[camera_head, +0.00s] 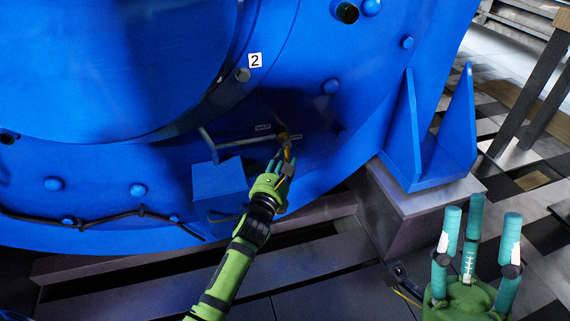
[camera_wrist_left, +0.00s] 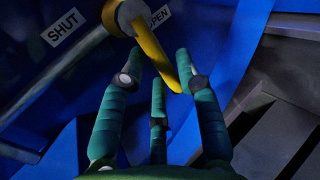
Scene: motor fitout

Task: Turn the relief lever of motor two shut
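The yellow relief lever (camera_wrist_left: 152,52) hangs from a pale round hub (camera_wrist_left: 124,14) in the left wrist view. It slants down and right, below the OPEN label (camera_wrist_left: 158,17); the SHUT label (camera_wrist_left: 62,28) is to the left. In the head view the lever (camera_head: 284,137) is small on the blue motor (camera_head: 330,110) marked 2 (camera_head: 255,60). My left gripper (camera_head: 280,166) is just below it. In the wrist view its fingers (camera_wrist_left: 158,68) are spread, with the lever's end between them, nearer the right finger; contact is unclear. My right gripper (camera_head: 480,218) is open and empty, lower right.
A thin pipe (camera_head: 240,142) runs left from the lever's hub. A blue block (camera_head: 218,180) juts out left of my left gripper. A blue bracket (camera_head: 430,150) on a grey plinth stands between the motor and my right gripper. A black cable (camera_head: 100,218) runs along the lower left.

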